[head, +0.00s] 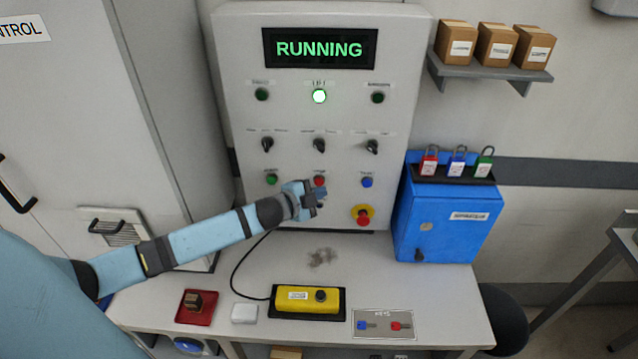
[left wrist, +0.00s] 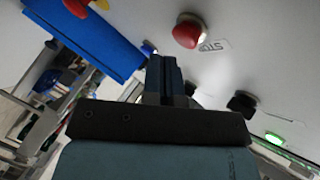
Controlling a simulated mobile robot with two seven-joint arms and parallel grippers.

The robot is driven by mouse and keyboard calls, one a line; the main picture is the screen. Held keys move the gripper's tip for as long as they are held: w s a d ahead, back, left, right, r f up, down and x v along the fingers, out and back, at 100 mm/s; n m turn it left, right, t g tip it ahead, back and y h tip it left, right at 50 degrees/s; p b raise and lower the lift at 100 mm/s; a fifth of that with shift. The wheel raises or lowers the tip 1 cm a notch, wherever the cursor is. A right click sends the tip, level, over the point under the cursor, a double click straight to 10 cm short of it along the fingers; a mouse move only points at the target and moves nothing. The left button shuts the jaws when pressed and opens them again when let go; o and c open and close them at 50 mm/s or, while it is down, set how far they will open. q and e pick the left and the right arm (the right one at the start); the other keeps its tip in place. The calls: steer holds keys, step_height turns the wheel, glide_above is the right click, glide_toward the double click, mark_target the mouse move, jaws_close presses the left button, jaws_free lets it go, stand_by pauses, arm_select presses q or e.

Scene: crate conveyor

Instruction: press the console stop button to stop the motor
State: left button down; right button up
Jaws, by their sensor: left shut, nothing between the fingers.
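The upright console (head: 225,50) shows green "RUNNING" on its display (head: 319,49). A red button (head: 320,181) sits in the middle of its lower button row. It also shows in the left wrist view (left wrist: 187,32), with a partly readable label starting "STO" beside it. My left gripper (head: 317,197) is shut and empty, just below that button in the head view. In the left wrist view its fingertips (left wrist: 166,62) appear a little apart from the button; contact is not visible. My right gripper is not in view.
A green button (head: 271,180) and a blue button (head: 367,182) flank the red one. A red mushroom button on yellow (head: 363,215) sits lower right. A blue box (head: 447,219) stands right of the console. The desk (head: 250,262) holds a yellow pendant box (head: 292,297).

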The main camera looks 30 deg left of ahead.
arm_select(q)
steer(key=shift+w, duration=0.15)
steer(key=shift+w+a, duration=0.2)
steer(key=shift+w, duration=0.05)
steer(key=shift+w+a, duration=0.25)
steer(key=shift+w, duration=0.1)
stand_by(0.8)
stand_by(0.4)
steer(key=shift+s+d+p, duration=0.45)
steer(key=shift+s+p, duration=0.1)
steer(key=shift+s, duration=0.15)
steer(key=s+d, duration=0.1)
steer(key=s+p, duration=0.1)
steer(key=s, duration=0.1)
steer(key=s+d, duration=0.1)
steer(key=shift+s+d, duration=0.15)
steer(key=shift+d, duration=0.15)
stand_by(0.6)
